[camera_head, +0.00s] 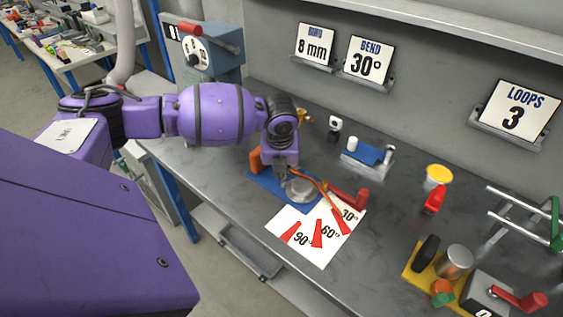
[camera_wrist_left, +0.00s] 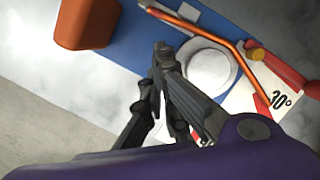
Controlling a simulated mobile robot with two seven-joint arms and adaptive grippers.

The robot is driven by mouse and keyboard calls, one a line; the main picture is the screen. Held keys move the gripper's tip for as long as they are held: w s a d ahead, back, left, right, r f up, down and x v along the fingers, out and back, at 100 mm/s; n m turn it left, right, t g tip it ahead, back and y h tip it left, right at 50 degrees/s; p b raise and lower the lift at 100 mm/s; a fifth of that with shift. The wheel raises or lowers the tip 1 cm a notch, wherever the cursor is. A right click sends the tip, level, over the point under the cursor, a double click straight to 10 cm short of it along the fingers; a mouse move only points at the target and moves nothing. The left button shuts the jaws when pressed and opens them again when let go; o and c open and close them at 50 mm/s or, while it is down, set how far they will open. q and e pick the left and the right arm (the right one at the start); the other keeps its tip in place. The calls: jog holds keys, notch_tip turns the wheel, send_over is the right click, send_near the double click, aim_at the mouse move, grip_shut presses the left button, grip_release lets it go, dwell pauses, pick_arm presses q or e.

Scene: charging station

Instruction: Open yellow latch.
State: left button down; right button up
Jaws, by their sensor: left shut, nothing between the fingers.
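My left gripper (camera_head: 287,168) hangs over the blue base plate (camera_head: 305,201) of a bending fixture, beside its round silver disc (camera_head: 301,190). In the left wrist view its dark fingers (camera_wrist_left: 161,60) are closed together and empty, with the disc (camera_wrist_left: 208,72) just to their right. A bent orange rod (camera_wrist_left: 228,48) curves around the disc. A small yellow piece (camera_wrist_left: 256,52) sits by the red handle (camera_wrist_left: 283,70), right of the fingers and apart from them. I cannot tell whether this piece is the latch. My right gripper is out of view.
An orange block (camera_wrist_left: 87,22) stands on the blue plate. An angle card (camera_head: 300,245) lies in front. A yellow-topped cup (camera_head: 438,176), a red-handled piece (camera_head: 434,200) and a yellow-based fixture (camera_head: 425,264) stand to the right. Grey bench lies bare between them.

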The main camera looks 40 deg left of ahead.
pick_arm(q)
jog(key=shift+x, duration=1.25)
jog(key=w+a, duration=0.1)
jog(key=w, duration=0.1)
jog(key=shift+w+a+f, duration=0.1)
jog(key=shift+w+a, duration=0.25)
jog(key=shift+a, duration=0.05)
jog(key=shift+w+a, duration=0.3)
jog(key=shift+w, duration=0.1)
jog(key=shift+a, duration=0.15)
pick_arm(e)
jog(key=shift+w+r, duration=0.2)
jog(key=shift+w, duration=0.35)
pick_arm(q)
jog(key=shift+a+m, duration=0.3)
jog(key=shift+m, duration=0.5)
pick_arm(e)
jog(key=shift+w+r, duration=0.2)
